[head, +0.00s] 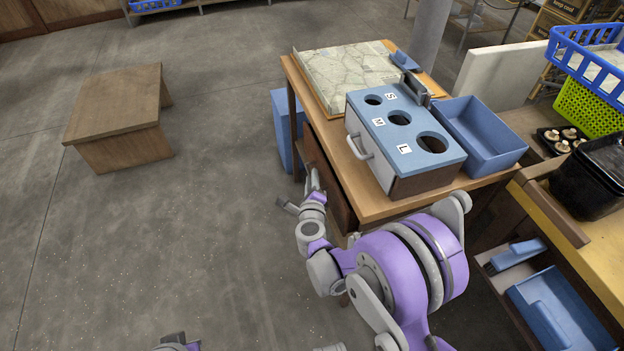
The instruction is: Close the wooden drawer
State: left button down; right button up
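The wooden drawer (326,183) shows as a brown front panel under the left edge of the wooden table (375,207). Its front is at or near the table's edge; I cannot tell whether a gap remains. My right gripper (300,191) is beside the front panel, with its fingers spread apart and nothing between them. One finger is close to the panel; I cannot tell whether it touches.
A blue bin (283,130) stands beyond the drawer. A wooden bench (120,115) is at left. Floor between is clear.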

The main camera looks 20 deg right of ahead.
grip_shut()
dwell(1.4)
